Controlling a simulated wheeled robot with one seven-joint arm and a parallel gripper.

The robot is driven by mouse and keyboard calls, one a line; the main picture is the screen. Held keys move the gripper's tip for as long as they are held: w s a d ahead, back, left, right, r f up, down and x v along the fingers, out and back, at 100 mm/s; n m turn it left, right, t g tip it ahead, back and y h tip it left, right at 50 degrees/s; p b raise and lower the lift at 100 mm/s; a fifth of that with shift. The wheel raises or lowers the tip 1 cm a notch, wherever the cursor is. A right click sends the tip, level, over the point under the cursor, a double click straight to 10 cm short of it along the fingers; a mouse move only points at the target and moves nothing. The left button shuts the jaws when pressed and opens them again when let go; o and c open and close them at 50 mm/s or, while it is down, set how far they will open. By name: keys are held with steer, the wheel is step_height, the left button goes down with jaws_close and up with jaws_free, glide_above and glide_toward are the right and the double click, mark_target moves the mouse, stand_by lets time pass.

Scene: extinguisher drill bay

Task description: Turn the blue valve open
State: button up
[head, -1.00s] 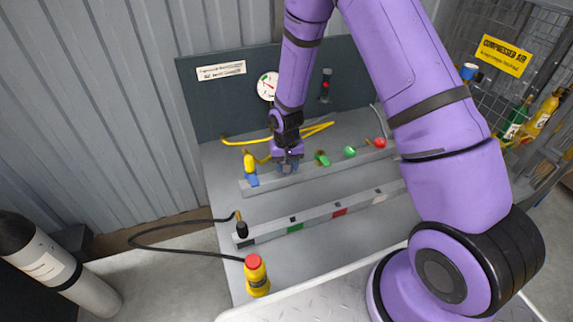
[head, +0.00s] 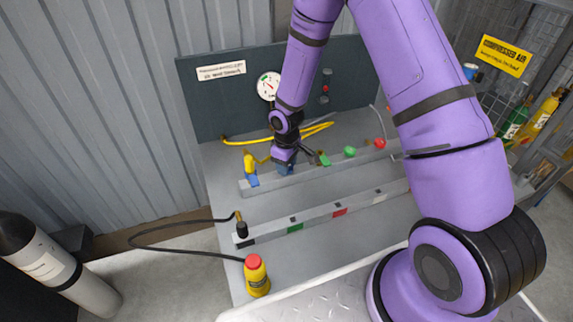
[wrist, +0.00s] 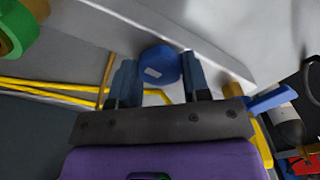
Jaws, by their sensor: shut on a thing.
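The blue valve (wrist: 160,65) shows in the wrist view as a round blue knob with a small pale label, set against the grey rail. My gripper (wrist: 160,80) has one dark blue finger on each side of the knob and is shut on it. In the head view my gripper (head: 285,166) is down at the rear rail, turned at an angle, and hides most of the valve. How far the valve is turned cannot be told.
On the rear rail (head: 330,166), a yellow-and-blue fitting (head: 251,168) stands left of my gripper; green (head: 349,152) and red (head: 379,143) knobs stand to the right. A yellow hose (head: 245,143) runs behind. A dial gauge (head: 268,87) is on the back panel.

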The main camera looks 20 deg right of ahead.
steer(key=shift+n, duration=0.6)
steer(key=o, duration=0.9)
steer(key=shift+o, duration=0.2)
steer(key=shift+r, duration=0.15)
step_height(320, 180, up, 11)
steer(key=shift+f, duration=0.2)
